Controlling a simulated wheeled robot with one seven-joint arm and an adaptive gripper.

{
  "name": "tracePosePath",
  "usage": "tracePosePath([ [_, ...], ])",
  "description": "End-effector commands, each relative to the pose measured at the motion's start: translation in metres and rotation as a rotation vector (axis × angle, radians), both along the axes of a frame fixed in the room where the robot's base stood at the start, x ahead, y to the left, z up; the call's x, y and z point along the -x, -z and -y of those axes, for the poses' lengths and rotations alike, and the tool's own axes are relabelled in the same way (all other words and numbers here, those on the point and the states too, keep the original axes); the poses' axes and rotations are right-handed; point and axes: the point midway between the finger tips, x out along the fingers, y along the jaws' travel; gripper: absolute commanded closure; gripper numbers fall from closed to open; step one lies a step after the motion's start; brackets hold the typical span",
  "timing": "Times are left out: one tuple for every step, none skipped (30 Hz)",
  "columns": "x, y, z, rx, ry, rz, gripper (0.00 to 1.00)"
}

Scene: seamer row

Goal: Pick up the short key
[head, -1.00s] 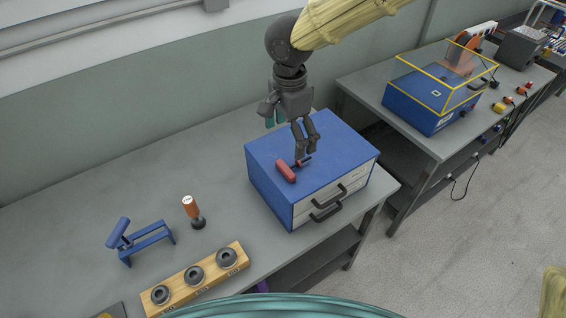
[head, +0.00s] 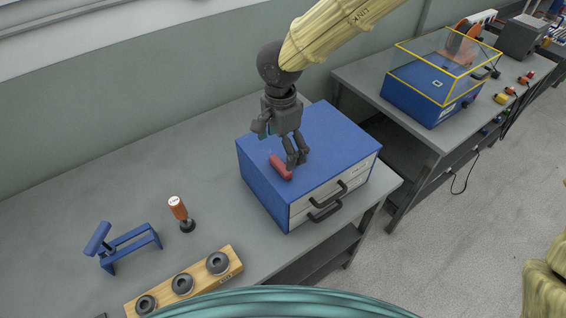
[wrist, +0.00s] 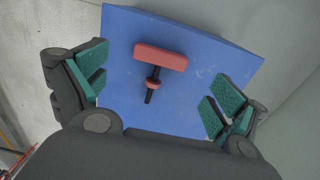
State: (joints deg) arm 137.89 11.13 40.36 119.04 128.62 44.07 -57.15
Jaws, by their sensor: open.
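The short key (wrist: 160,58) has a red bar handle and a short black shaft. It lies on top of the blue drawer cabinet (wrist: 120,60). In the head view the key's red handle (head: 281,168) shows at the left of my gripper (head: 295,158), which hides most of the shaft. In the wrist view my gripper (wrist: 152,92) is open, its green-padded fingers wide apart on either side of the key. The shaft points toward the palm, and the fingers do not touch the key.
On the bench left of the cabinet (head: 260,188) are an orange-handled tool (head: 178,209), a blue stand (head: 130,246) and a wooden block (head: 205,288) with several dark rings. A second bench (head: 360,80) at right holds a blue box with a yellow-edged clear cover (head: 440,65).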

Motion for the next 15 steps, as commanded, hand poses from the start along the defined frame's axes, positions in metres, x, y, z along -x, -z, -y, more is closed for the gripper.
tracePosePath([
  [0.0, 0.002, 0.001, 0.001, 0.001, 0.0, 0.04],
  [0.0, 0.003, 0.001, 0.001, 0.001, 0.001, 0.04],
  [0.0, 0.004, 0.001, 0.0, 0.001, 0.0, 0.04],
  [0.0, 0.005, 0.001, -0.001, 0.001, 0.001, 0.04],
  [0.0, 0.006, 0.001, -0.001, 0.001, 0.001, 0.04],
  [-0.001, 0.007, 0.001, 0.001, 0.001, 0.001, 0.04],
  [-0.001, 0.009, 0.002, 0.001, 0.001, 0.0, 0.04],
  [-0.002, 0.011, 0.002, 0.003, 0.001, 0.0, 0.04],
  [-0.003, 0.014, 0.003, 0.002, 0.001, 0.0, 0.04],
  [-0.003, 0.016, 0.003, 0.002, 0.001, 0.0, 0.04],
  [-0.004, 0.019, 0.004, 0.003, 0.001, 0.001, 0.04],
  [-0.005, 0.023, 0.004, 0.003, 0.001, 0.001, 0.04],
  [-0.005, 0.025, 0.005, 0.004, 0.001, 0.0, 0.04],
  [-0.006, 0.028, 0.005, 0.002, 0.002, 0.0, 0.04],
  [-0.007, 0.032, 0.006, 0.004, 0.003, 0.0, 0.04],
])
